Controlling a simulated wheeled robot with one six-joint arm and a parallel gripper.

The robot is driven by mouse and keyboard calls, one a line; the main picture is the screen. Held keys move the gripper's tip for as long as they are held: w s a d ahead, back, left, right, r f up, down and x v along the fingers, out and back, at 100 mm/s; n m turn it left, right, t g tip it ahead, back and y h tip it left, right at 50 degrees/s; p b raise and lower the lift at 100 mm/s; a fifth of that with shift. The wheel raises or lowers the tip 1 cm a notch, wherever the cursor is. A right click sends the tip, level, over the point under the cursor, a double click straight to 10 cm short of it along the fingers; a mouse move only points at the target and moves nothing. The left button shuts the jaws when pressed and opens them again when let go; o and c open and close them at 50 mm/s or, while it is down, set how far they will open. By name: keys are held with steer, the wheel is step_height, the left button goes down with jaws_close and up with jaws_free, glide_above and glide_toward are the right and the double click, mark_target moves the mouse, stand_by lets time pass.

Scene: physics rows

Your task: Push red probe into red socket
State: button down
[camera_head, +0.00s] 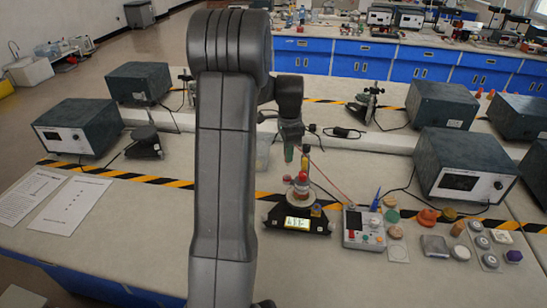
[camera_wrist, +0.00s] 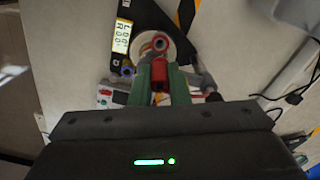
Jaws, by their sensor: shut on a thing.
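My gripper (camera_head: 289,153) hangs above a black instrument (camera_head: 298,222) with a lit display, left of the small meter. In the wrist view, its green fingers (camera_wrist: 160,84) are shut on the red probe (camera_wrist: 159,74). The red socket (camera_wrist: 160,42) shows as a red ring with a dark centre, just beyond the fingertips in that view. In the head view, a red terminal (camera_head: 302,178) stands on the black instrument, below my gripper. The probe looks apart from the socket, but the exact gap is hard to tell. The fingers hide most of the probe.
A small meter (camera_head: 362,230) stands right of the instrument, with a thin red lead running up from it. Several small parts lie farther right. A large dark power unit (camera_head: 464,172) is at the back right.

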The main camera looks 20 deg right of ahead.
steer(key=shift+f+b, duration=1.1)
steer(key=shift+f, duration=0.9)
steer(key=shift+f+b, duration=1.1)
steer(key=shift+f, duration=0.55)
stand_by(0.9)
steer(key=c, duration=1.1)
jaws_free()
steer(key=shift+o, duration=0.2)
steer(key=shift+r, duration=0.1)
steer(key=shift+r+p, duration=2.25)
steer(key=shift+r, duration=1.45)
steer(key=shift+f, duration=0.1)
steer(key=shift+f+b, duration=2.25)
steer(key=shift+f, duration=1.45)
